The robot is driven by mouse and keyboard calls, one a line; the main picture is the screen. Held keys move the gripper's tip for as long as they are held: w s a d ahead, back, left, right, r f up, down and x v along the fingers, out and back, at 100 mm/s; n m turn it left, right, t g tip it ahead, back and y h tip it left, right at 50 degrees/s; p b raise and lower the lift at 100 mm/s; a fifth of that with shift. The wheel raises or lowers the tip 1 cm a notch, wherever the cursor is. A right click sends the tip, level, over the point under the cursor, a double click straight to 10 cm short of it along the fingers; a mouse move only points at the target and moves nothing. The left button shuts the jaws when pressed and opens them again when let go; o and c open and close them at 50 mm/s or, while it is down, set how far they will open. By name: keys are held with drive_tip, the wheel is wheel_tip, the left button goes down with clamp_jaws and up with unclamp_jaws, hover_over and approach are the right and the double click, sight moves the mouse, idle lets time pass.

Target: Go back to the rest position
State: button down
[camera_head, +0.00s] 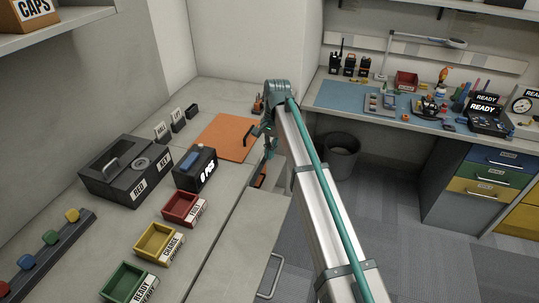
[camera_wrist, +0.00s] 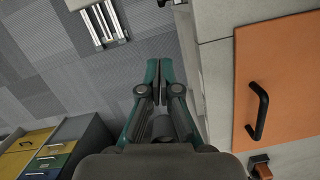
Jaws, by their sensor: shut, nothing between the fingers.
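My gripper (camera_wrist: 158,72) is shut and empty in the wrist view. Its two teal fingers lie together, over the gap between the grey carpet and the pale counter edge. In the head view my gripper (camera_head: 268,148) hangs at the far end of my arm, by the right edge of the orange panel, partly hidden by the arm. The orange panel (camera_head: 222,138) lies on the left counter with a black handle near its right side. In the wrist view the panel (camera_wrist: 285,70) is to the right of the fingers, apart from them.
Red (camera_head: 184,207), yellow (camera_head: 155,243) and green (camera_head: 124,283) trays stand along the left counter. A black box (camera_head: 195,168) and a larger dark case (camera_head: 125,170) stand behind them. A bin (camera_head: 342,157) stands on the floor near the blue-matted bench (camera_head: 340,97). The carpet right of my arm is clear.

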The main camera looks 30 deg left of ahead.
idle(0.3)
drive_tip(key=s+d+f+n, duration=0.2)
drive_tip(key=s+d+f, duration=0.1)
drive_tip(key=d+f, duration=1.4)
drive_tip(key=s+d+f+n, duration=0.2)
drive_tip(key=s+d+f, duration=0.2)
drive_tip(key=d+f, duration=1.25)
drive_tip(key=s+d+f+m, duration=0.1)
drive_tip(key=s+d+f, duration=0.35)
drive_tip(key=d, duration=0.25)
drive_tip(key=s+d+f, duration=0.4)
drive_tip(key=s+d, duration=0.2)
drive_tip(key=d, duration=0.1)
drive_tip(key=s+d+f+m+g, duration=0.1)
drive_tip(key=s+d+f+g, duration=0.1)
drive_tip(key=s+d, duration=0.4)
drive_tip(key=s+d+f+m+g, duration=0.2)
drive_tip(key=s+d, duration=0.5)
drive_tip(key=s, duration=0.7)
drive_tip(key=shift+s+f+g, duration=0.3)
drive_tip(key=shift+s, duration=0.05)
drive_tip(key=shift+f, duration=0.15)
